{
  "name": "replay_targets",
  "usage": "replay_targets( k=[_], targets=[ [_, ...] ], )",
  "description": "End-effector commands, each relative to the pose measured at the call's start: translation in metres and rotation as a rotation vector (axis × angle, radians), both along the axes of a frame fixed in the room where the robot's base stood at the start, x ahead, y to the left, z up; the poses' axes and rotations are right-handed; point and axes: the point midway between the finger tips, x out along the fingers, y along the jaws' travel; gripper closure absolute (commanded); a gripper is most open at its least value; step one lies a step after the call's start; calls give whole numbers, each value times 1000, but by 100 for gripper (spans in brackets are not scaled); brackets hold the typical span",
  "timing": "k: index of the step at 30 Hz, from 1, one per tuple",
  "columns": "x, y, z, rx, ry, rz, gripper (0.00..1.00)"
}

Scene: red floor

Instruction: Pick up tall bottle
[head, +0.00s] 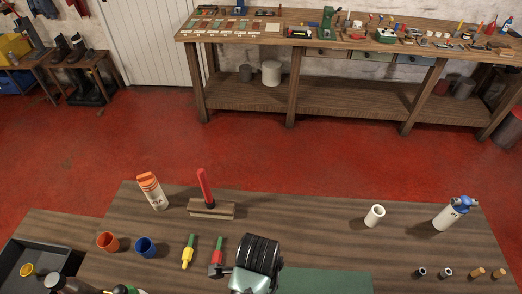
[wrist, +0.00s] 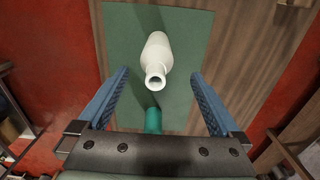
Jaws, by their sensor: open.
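A white bottle (wrist: 157,57) with a narrow neck and round open mouth is on a green mat (wrist: 120,25) in the wrist view. Its mouth faces the camera, and it appears to stand upright. My gripper (wrist: 160,73) is open, its two blue fingers apart on either side of the bottle's neck in the picture. Nothing is between them in a grip; whether a finger touches the bottle cannot be told. In the head view the bottle cannot be made out; my arm covers part of the green mat (head: 330,283).
A teal cylinder (wrist: 153,120) stands near the bottle.

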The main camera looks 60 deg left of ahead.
Motion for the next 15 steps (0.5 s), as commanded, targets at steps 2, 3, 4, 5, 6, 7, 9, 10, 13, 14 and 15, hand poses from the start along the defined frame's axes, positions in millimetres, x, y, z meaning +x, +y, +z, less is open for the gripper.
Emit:
replay_targets(
  k=[2,3,4,5,6,7,9,10,13,14,15],
  targets=[
    [0,-1,-9,-2,1,0,0],
    [0,0,-12,0,0,0,0],
    [0,-1,-13,0,0,0,0],
    [0,-1,-15,0,0,0,0],
    [0,-1,-17,1,-1,0,0],
    [0,-1,-18,0,0,0,0],
    [-2,-3,-25,-1,1,0,0],
    [-2,-4,-28,-2,3,1,0],
    [-3,-6,-42,-2,1,1,0],
    [-3,-7,-47,-1,1,1,0],
    [-3,-6,-53,0,0,1,0]
  ],
)
